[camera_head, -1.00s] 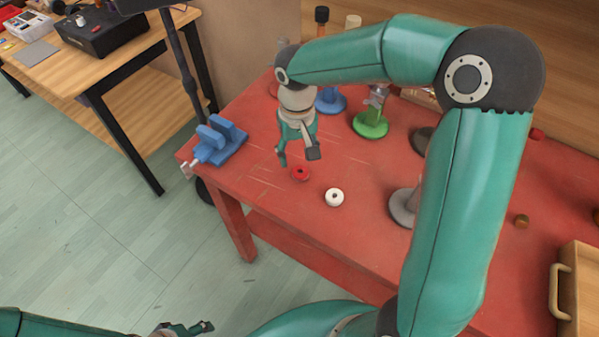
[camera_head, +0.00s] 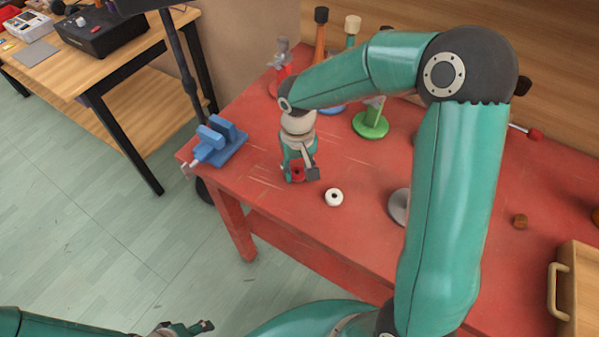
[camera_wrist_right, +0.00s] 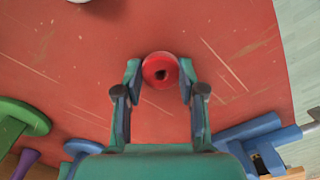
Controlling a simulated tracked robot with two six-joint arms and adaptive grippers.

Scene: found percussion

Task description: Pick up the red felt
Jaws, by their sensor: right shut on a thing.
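I cannot tell whether the felt still touches the table. My left gripper (camera_head: 188,329) shows only in part at the bottom edge of the head view, and its jaw state is unclear.
A white ring (camera_head: 334,197) lies just right of the felt. A blue vise (camera_head: 219,141) stands on the left table edge. A green stand (camera_head: 370,125) and a grey base (camera_head: 399,206) stand farther right. A drawer box (camera_head: 580,300) is at the right.

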